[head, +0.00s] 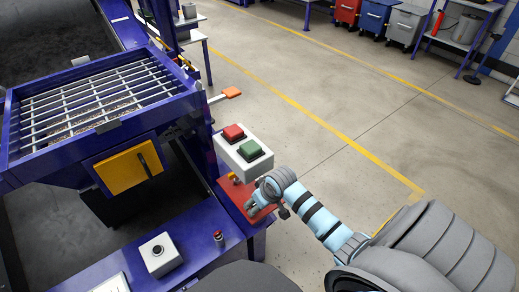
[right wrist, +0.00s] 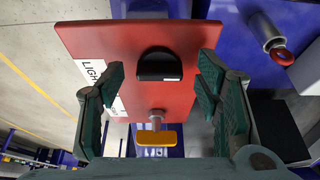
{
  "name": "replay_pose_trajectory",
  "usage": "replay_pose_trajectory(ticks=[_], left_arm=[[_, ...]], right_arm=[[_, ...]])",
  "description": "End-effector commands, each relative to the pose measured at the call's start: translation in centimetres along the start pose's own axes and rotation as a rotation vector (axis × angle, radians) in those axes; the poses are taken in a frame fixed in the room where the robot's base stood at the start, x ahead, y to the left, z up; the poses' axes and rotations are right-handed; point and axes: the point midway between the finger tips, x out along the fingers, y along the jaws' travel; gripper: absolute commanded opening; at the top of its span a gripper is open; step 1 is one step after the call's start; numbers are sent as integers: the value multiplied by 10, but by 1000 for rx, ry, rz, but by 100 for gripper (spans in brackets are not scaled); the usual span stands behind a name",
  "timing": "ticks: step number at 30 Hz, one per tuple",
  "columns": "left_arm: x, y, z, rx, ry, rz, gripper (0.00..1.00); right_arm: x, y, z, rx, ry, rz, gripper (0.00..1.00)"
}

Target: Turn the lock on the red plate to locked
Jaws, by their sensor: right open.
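The red plate (head: 234,194) lies at the right end of the blue frame; it fills the upper middle of the right wrist view (right wrist: 105,40). On it are a black knob (right wrist: 160,66) with a small white mark, and a yellow handle (right wrist: 158,138) on a metal stem. The yellow handle also shows at the plate's far edge in the head view (head: 233,177). I cannot tell which of the two is the lock. My right gripper (head: 254,204) is over the plate. In the right wrist view its open fingers (right wrist: 160,75) stand either side of the black knob, apart from it.
A white box with a red button (head: 233,132) and a green button (head: 250,150) stands just beyond the plate. A small red-topped knob (head: 218,236) and a white button box (head: 160,253) are on the blue frame.

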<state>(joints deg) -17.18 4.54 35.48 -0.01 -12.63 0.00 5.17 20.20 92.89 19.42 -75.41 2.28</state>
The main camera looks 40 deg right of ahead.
Motion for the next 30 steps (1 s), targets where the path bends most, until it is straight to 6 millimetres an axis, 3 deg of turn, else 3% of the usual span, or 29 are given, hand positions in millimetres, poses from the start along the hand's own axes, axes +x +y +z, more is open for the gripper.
replay_pose_trajectory(ticks=[8, 15, 18, 30], left_arm=[[0, 0, 0, 0, 0, 0, 30], [0, 0, 0, 0, 1, -1, 30], [0, 0, 0, 0, 1, -1, 30], [-12, -2, -2, 0, 1, -1, 30]], right_arm=[[2, 0, -1, 0, 1, 0, 58], [2, 0, 0, 0, 0, 0, 22], [2, 0, 0, 0, 0, 0, 10], [0, 1, -1, -80, -2, -34, 10]])
